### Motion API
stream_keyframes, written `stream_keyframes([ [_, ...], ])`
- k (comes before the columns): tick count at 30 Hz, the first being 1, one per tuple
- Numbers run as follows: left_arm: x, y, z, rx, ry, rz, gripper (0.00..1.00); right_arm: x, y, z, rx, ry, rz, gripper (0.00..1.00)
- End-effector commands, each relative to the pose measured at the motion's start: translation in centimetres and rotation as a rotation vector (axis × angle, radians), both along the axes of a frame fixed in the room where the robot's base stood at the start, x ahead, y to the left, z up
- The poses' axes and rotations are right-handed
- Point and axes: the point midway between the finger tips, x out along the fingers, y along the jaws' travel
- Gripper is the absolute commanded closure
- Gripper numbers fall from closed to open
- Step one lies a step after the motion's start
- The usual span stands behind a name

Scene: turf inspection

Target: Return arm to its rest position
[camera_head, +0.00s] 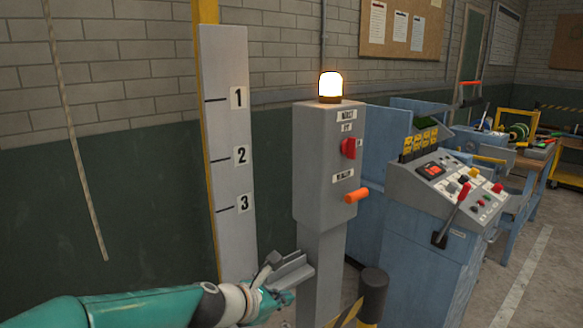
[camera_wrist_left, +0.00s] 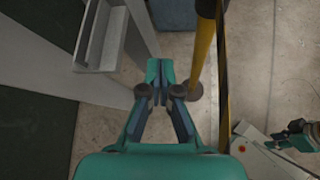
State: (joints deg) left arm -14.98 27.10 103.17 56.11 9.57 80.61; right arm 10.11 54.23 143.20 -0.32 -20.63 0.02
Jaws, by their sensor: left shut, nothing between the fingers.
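My left arm, teal with a pale wrist ring, reaches in from the lower left of the head view. Its left gripper (camera_head: 284,299) is low, in front of the grey control post. In the left wrist view the left gripper (camera_wrist_left: 160,70) points down over the floor, its two fingers together with nothing between them. A grey open tray (camera_head: 285,270) sits just above and beside the gripper in the head view. It also shows in the left wrist view (camera_wrist_left: 100,38), apart from the fingers.
A grey control box (camera_head: 315,170) bears a lit amber lamp (camera_head: 330,86), a red switch (camera_head: 349,148) and an orange handle (camera_head: 357,195). A numbered board (camera_head: 225,130) stands left. A black-topped yellow bollard (camera_head: 373,285) stands close right of the gripper. A blue console (camera_head: 420,260) is farther right.

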Motion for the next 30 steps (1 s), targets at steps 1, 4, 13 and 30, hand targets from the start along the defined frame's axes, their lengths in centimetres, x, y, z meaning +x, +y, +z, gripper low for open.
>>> stream_keyframes([
  [1, -0.3, 1.0, -2.9, 0.028, 0.047, 0.005, 1.00, 0.0, 0.0, 0.1, 0.000, 0.000, 0.000, 0.69],
  [4, -1.7, 3.3, -9.2, 0.113, 0.132, -0.011, 1.00, 0.0, 0.0, 0.3, 0.000, -0.001, 0.000, 0.69],
  [13, -13.4, 10.1, -27.7, 0.482, 0.303, -0.356, 1.00, 0.0, 0.0, 0.9, 0.000, 0.000, 0.000, 0.69],
  [30, -30.2, 10.2, -35.1, 0.938, -0.464, -1.665, 1.00, 0.0, 0.0, 1.2, 0.000, 0.000, 0.000, 0.69],
])
